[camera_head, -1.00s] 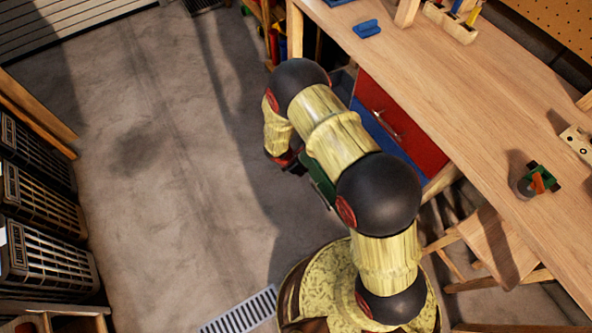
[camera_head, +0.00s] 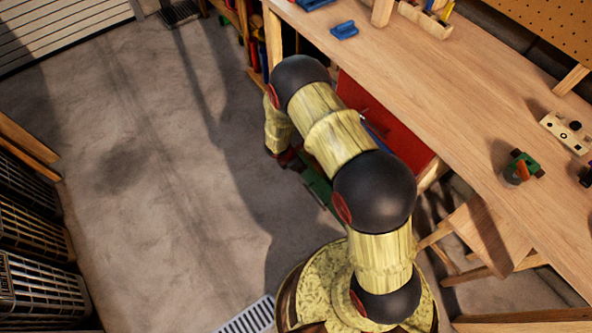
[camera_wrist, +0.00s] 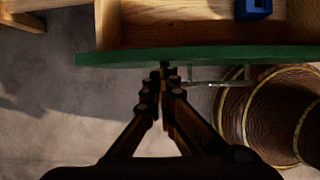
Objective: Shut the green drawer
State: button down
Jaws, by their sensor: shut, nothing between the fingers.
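The green drawer shows in the wrist view as a green front edge (camera_wrist: 200,56) across the picture, with its open wooden inside beyond it. A metal handle (camera_wrist: 205,84) sticks out from the front, right of my fingers. My gripper (camera_wrist: 163,75) is shut and empty, its fingertips at the front's outer face, left of most of the handle. I cannot tell whether they touch it. In the head view a strip of the green front (camera_head: 318,188) shows beside my arm, which hides the rest of the drawer.
A blue object (camera_wrist: 253,9) lies inside the drawer. A red drawer front (camera_head: 395,130) sits under the wooden workbench (camera_head: 440,95). A wooden stool (camera_head: 490,235) stands at the right. Dark slatted crates (camera_head: 35,240) line the left. The concrete floor between (camera_head: 165,190) is open.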

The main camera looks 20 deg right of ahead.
jog(key=w+d, duration=0.2)
jog(key=d, duration=0.6)
jog(key=w+d+p, duration=0.1)
jog(key=w+d, duration=0.2)
jog(key=d, duration=0.5)
jog(key=shift+w, duration=0.15)
